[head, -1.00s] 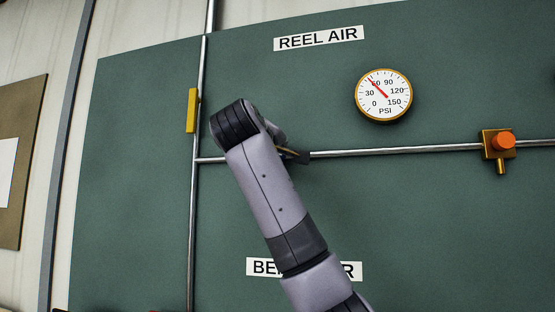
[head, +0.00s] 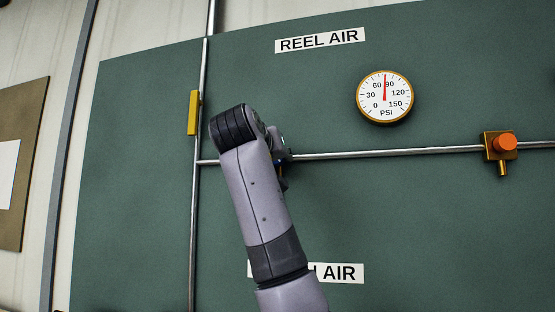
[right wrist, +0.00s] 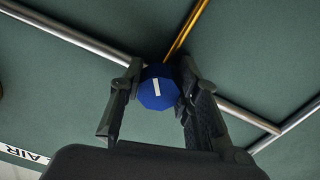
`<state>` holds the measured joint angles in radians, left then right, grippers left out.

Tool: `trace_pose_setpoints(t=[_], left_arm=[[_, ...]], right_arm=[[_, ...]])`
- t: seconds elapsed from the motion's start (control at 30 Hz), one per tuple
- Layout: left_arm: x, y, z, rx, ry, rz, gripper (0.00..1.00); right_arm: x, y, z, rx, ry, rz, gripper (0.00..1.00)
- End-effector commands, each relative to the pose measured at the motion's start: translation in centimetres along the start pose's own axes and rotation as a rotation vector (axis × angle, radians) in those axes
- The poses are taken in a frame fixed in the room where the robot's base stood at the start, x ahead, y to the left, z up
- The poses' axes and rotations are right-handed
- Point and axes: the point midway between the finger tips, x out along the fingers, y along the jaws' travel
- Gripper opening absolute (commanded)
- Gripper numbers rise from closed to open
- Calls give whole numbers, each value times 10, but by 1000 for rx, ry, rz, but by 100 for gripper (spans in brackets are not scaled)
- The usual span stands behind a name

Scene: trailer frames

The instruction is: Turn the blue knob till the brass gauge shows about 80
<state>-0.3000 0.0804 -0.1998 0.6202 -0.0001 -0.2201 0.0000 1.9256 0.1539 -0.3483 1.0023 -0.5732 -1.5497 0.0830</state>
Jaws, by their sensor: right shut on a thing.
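The brass gauge (head: 385,97) is on the green panel under the REEL AIR label in the head view. Its red needle points almost straight up, between 60 and 90, at roughly 80. The blue knob (right wrist: 158,94), faceted with a white mark on its face, is in the right wrist view. My right gripper (right wrist: 161,76) is shut on it, one finger on each side. In the head view my right arm hides nearly all of the knob, and little of the gripper (head: 282,158) shows. My left gripper is in no view.
A silver pipe (head: 400,151) runs right to an orange knob (head: 505,142) on a brass valve. A yellow block (head: 193,112) is on the upright pipe at left. My arm partly covers the lower label (head: 340,273). The panel around the gauge is clear.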

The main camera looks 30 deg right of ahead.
Motion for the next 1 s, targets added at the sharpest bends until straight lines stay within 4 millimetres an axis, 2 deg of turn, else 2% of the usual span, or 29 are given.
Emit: trace_pose_setpoints(t=[0.03, 0.5, 0.53, 0.83, 1.0], left_arm=[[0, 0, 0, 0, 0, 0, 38], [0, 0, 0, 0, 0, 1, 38], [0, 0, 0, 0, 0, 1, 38], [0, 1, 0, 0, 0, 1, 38], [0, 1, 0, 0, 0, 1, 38]], right_arm=[[1, -3, 5, 4, -13, -3, 2], [1, -3, 5, 17, -13, -3, 2], [1, -3, 5, 17, -13, -3, 31], [0, -2, 2, 19, -6, -1, 51], [0, -1, 1, 20, -4, -1, 51]])
